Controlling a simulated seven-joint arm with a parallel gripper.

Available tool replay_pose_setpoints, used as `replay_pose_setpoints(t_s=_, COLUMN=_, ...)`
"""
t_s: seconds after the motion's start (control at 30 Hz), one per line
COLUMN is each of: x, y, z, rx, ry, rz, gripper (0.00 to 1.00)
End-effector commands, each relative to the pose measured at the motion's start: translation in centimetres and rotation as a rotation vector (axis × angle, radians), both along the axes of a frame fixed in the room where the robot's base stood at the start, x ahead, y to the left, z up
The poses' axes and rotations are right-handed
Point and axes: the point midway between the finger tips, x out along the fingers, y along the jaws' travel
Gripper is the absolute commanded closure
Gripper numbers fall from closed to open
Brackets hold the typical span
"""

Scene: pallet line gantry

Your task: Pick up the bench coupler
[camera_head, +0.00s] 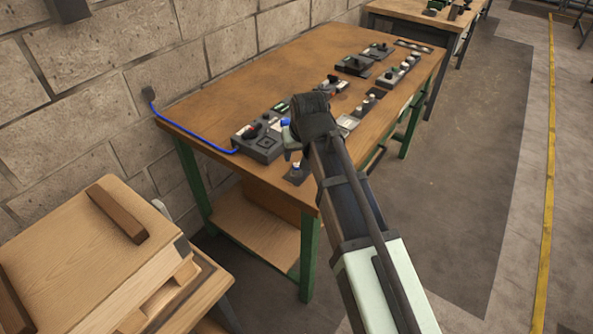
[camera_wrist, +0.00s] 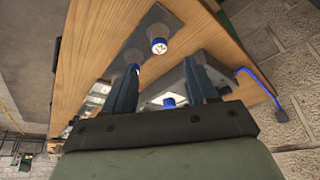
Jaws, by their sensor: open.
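I cannot tell for certain which part is the bench coupler. In the wrist view a small blue-collared piece with a white marked top (camera_wrist: 158,46) stands on a dark plate (camera_wrist: 183,28) just beyond my fingertips. A similar piece (camera_wrist: 133,58) is beside it, close to the left finger. Another blue piece (camera_wrist: 168,102) shows low between the fingers, by a grey box. My gripper (camera_wrist: 161,68) is open, with nothing held between its fingers. In the head view it hangs over the bench's near edge, and my arm hides part of the bench there.
The wooden bench (camera_head: 225,88) has green legs and stands against a block wall. A grey box (camera_head: 258,148) has a blue cable (camera_head: 196,142) running to the wall. Several devices line the bench's right side. The bench's back left is clear. Wooden furniture (camera_head: 75,235) stands at lower left.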

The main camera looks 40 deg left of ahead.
Motion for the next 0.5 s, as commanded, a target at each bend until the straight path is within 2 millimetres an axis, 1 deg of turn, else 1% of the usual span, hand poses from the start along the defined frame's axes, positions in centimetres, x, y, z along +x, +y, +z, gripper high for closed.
replay_pose_setpoints(t_s=0.1, x=0.4, y=0.5, z=-1.5, rx=-0.002, ry=0.001, rz=0.0, gripper=0.43)
replay_pose_setpoints(t_s=0.2, x=0.6, y=0.7, z=-2.2, rx=0.0, ry=0.0, rz=0.0, gripper=0.43)
replay_pose_setpoints(t_s=0.5, x=0.8, y=0.9, z=-3.2, rx=-0.001, ry=0.001, rz=0.0, gripper=0.43)
